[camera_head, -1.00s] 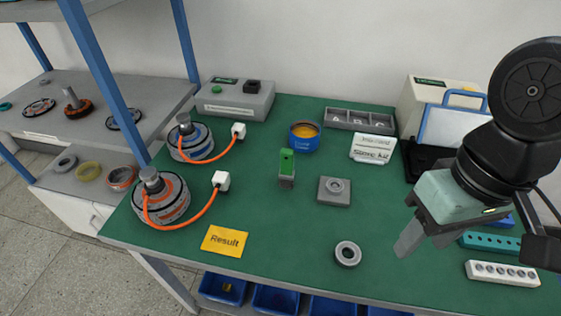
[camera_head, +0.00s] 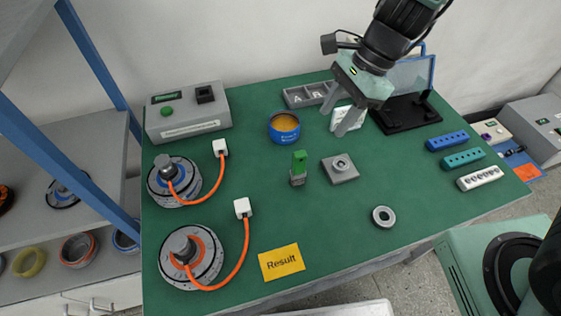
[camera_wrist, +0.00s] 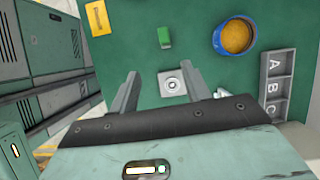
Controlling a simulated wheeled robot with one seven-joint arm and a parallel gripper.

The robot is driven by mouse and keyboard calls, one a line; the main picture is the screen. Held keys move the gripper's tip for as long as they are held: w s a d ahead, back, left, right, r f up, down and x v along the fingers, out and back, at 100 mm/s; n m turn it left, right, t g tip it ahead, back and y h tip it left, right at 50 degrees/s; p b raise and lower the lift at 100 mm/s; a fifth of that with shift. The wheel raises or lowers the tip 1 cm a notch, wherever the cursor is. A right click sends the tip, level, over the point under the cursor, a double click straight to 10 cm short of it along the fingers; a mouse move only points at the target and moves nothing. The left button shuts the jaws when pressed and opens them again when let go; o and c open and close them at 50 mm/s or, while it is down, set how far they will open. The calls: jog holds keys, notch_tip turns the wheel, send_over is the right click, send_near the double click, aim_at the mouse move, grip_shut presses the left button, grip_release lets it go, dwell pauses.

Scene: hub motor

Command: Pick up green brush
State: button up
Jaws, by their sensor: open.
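The green brush (camera_head: 299,167) stands upright on the green table, with a green upper part and a grey lower part. In the wrist view the green brush (camera_wrist: 164,37) shows as a small green block ahead of my fingers. My gripper (camera_head: 338,117) is open and empty above the back of the table, to the right of the brush and apart from it. In the wrist view both fingers of my gripper (camera_wrist: 163,88) are spread, with a grey square block (camera_wrist: 172,90) seen between them.
A blue tin with yellow contents (camera_head: 284,128) stands behind the brush. The grey block with a round boss (camera_head: 340,174) lies right of it. A grey ring (camera_head: 383,216), a yellow Result card (camera_head: 281,263) and two motors with orange cables (camera_head: 190,258) lie around.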

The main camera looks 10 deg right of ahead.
jog(key=b, duration=0.1)
send_near(292, 172)
notch_tip(292, 172, down, 2)
jog(key=shift+s+a+x, duration=0.1)
jog(key=shift+a+x, duration=0.1)
jog(key=shift+x, duration=1.2)
jog(key=shift+s+a+x, duration=0.15)
jog(key=shift+x, duration=1.25)
jog(key=shift+r, duration=0.15)
jog(key=shift+c, duration=0.4)
jog(key=c, duration=0.9)
